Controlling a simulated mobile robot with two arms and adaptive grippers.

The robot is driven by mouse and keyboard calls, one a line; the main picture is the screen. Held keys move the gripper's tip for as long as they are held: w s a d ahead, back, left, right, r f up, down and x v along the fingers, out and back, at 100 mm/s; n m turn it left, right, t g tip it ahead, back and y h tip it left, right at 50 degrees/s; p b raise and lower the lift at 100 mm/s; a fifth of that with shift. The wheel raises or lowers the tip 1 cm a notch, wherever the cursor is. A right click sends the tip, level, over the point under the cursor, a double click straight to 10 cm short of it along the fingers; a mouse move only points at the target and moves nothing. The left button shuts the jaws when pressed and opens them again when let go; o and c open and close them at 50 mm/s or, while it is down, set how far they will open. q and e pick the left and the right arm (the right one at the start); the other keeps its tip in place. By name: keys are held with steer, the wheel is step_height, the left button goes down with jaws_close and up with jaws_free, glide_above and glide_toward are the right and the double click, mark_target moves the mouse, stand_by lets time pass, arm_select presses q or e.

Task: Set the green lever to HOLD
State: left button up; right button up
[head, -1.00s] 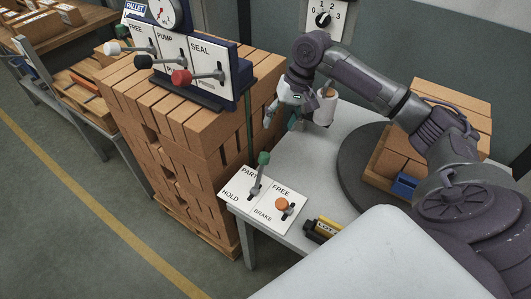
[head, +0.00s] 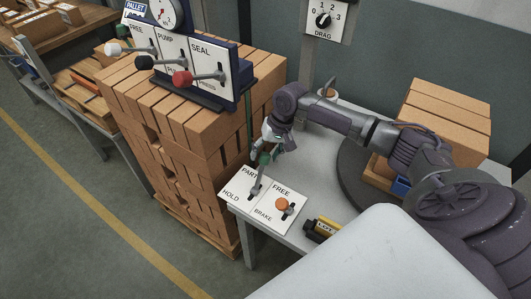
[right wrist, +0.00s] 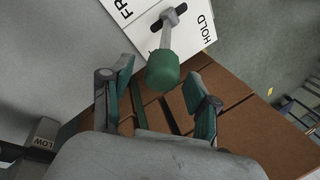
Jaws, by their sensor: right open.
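The green lever (head: 257,181) stands up from a slot in a white panel (head: 236,200) labelled PART at the far end and HOLD at the near end. In the head view its green knob leans up toward the PART side. My right gripper (head: 273,147) is at the knob, its fingers partly hidden. In the right wrist view the green knob (right wrist: 163,71) lies between the tips of the open fingers (right wrist: 158,80), with gaps showing on both sides. The word HOLD shows beside the lever's slot there. My left gripper is out of view.
An orange-knobbed lever (head: 283,204) marked FREE and BRAKE sits just right of the green one. A yellow-black block (head: 321,230) lies at the table edge. A brick stack (head: 190,150) with a control panel (head: 190,62) stands left.

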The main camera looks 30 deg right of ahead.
steer(key=shift+c, duration=0.3)
jaws_close()
